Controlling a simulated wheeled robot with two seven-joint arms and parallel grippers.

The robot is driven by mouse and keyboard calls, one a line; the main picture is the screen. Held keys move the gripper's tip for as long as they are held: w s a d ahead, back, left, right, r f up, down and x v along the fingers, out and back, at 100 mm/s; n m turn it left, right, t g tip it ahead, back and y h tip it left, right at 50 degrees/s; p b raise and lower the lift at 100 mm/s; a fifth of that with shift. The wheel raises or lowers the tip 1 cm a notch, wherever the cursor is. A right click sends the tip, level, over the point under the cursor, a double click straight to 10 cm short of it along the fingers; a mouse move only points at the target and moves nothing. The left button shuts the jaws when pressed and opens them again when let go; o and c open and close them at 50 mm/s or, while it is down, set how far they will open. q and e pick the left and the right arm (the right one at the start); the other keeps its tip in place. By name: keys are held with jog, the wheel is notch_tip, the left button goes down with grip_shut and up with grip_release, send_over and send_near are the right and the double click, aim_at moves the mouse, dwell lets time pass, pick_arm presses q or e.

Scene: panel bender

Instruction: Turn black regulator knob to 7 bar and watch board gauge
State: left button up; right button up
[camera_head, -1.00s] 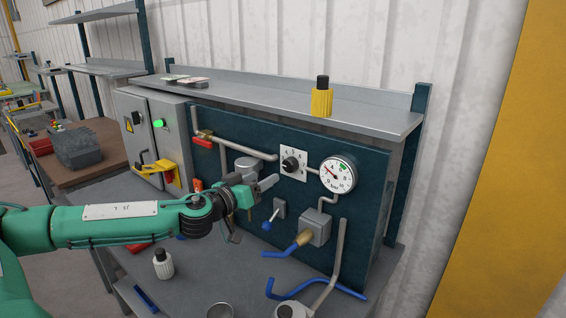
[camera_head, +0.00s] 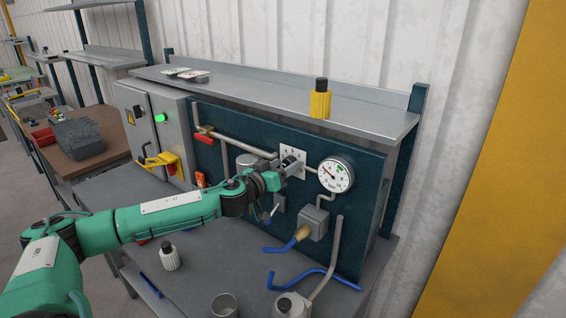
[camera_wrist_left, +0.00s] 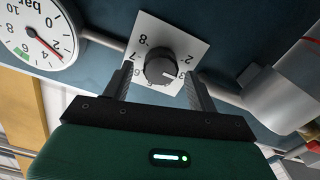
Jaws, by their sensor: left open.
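The black regulator knob (camera_wrist_left: 160,70) sits on a white numbered dial plate (camera_wrist_left: 152,31) on the board. My left gripper (camera_wrist_left: 159,72) is open, its fingers on either side of the knob; I cannot tell whether they touch it. In the head view, the left gripper (camera_head: 284,168) reaches the dial plate and partly hides the knob. The round white board gauge (camera_head: 335,174) is right of the plate. The gauge also shows upside down in the wrist view (camera_wrist_left: 28,25).
A blue-handled valve (camera_head: 301,233) and grey pipes stick out below the gauge. A white bottle (camera_head: 169,257) and a metal cup (camera_head: 224,305) stand on the bench. A yellow, black-capped bottle (camera_head: 320,100) stands on the shelf above.

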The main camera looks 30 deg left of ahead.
pick_arm(q)
jog(key=shift+w, duration=0.1)
pick_arm(e)
jog(key=shift+a, duration=0.2)
pick_arm(q)
jog(key=shift+c, duration=0.9)
jog(key=c, duration=0.8)
pick_arm(e)
jog(key=shift+a, duration=0.1)
